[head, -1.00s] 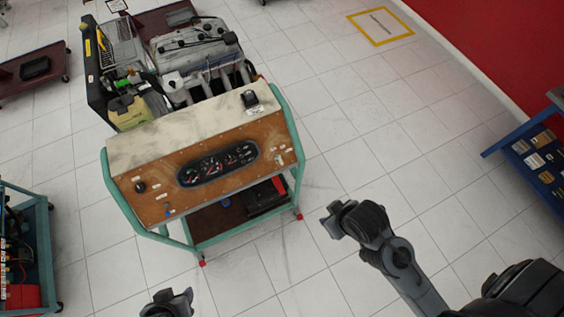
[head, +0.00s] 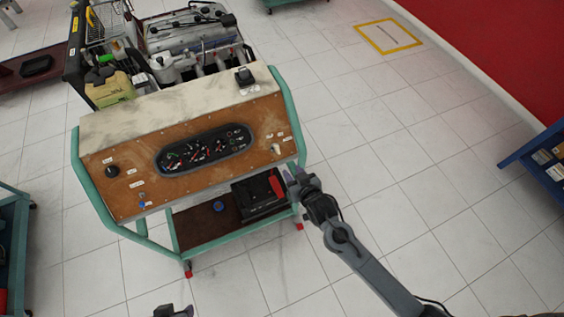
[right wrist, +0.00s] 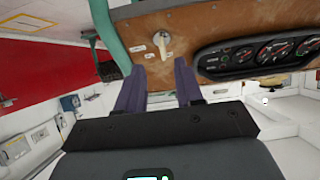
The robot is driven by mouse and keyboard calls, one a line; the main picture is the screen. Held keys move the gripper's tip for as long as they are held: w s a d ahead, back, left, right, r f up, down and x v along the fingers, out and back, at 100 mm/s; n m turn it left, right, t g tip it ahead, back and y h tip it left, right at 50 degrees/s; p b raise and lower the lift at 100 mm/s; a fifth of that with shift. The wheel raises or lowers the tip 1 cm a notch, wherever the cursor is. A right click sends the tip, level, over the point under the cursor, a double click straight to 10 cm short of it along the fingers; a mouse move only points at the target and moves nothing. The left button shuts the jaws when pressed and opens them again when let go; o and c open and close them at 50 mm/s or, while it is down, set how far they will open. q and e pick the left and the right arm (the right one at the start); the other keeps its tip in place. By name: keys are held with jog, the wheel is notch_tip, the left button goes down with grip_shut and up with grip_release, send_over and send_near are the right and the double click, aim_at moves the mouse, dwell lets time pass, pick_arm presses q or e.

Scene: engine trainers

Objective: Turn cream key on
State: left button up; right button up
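The cream key (head: 276,149) sits at the right end of the brown instrument panel (head: 240,180). In the right wrist view the key (right wrist: 162,42) points down from the panel face, just beyond the fingertips and roughly centred between them. My right gripper (head: 292,174) is by the panel's lower right corner. In the right wrist view its two purple-grey fingers (right wrist: 160,64) are spread with nothing between them, apart from the key. My left gripper (head: 172,311) shows only partly at the bottom edge of the head view; its fingers are unclear.
A green tube frame (head: 289,108) runs along the trainer's right side near my right gripper. A gauge cluster (head: 203,149) fills the panel's middle, and a black knob (head: 112,171) is at its left. A black battery (head: 259,194) rests on the lower shelf.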

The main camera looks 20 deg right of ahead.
aim_at(278, 149)
jog(key=shift+t, duration=0.5)
jog(key=b+x, duration=0.1)
jog(key=x, duration=0.3)
jog(key=r+b+x, duration=0.1)
jog(key=x, duration=0.3)
jog(key=r+b+x, duration=0.1)
jog(key=x, duration=0.3)
jog(key=shift+w+a+f, duration=0.1)
jog(key=shift+w, duration=0.6)
pick_arm(q)
jog(key=shift+s+x, duration=0.2)
jog(key=shift+x, duration=0.85)
jog(key=shift+s+x, duration=0.25)
jog(key=shift+x, duration=0.75)
pick_arm(e)
jog(key=shift+w+f, duration=0.2)
jog(key=shift+w, duration=0.25)
pick_arm(q)
jog(key=shift+f, duration=0.15)
jog(key=shift+a, duration=0.2)
pick_arm(e)
grip_shut()
